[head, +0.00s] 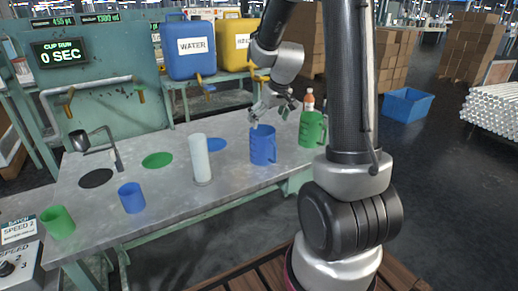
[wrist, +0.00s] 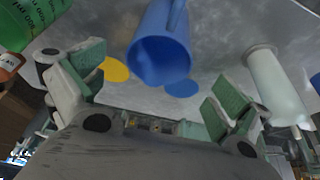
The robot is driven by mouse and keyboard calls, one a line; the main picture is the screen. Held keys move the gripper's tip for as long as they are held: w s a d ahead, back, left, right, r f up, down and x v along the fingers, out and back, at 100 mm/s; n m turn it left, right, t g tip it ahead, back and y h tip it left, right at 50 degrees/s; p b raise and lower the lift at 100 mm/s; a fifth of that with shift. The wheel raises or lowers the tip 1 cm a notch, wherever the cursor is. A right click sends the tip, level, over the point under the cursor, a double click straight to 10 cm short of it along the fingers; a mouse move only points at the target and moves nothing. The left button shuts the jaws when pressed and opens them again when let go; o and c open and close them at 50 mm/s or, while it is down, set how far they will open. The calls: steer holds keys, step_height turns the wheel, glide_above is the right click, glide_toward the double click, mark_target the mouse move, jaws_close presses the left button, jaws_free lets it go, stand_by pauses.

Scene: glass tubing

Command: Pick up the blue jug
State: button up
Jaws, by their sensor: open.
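The blue jug (head: 263,147) stands upright on the grey table, right of the white cylinder, with graduation marks on its side. In the wrist view the blue jug (wrist: 163,48) shows its open mouth and a handle at the top, ahead of and between my fingers. My gripper (head: 273,107) is open above and just behind the jug's rim in the head view. It is also open and empty in the wrist view (wrist: 155,95), its green-padded fingers spread wide. No contact with the jug is visible.
A green jug (head: 312,129) stands close on the right, with a bottle (head: 309,100) behind it. A white cylinder (head: 201,160) stands left. A blue cup (head: 132,198) and green cup (head: 58,222) are farther left. Flat coloured discs, including a green one (head: 158,160), lie on the table (head: 120,226).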

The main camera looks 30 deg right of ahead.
mark_target(263, 132)
steer(key=x, duration=0.7)
steer(key=shift+w+f, duration=0.1)
steer(key=c, duration=1.2)
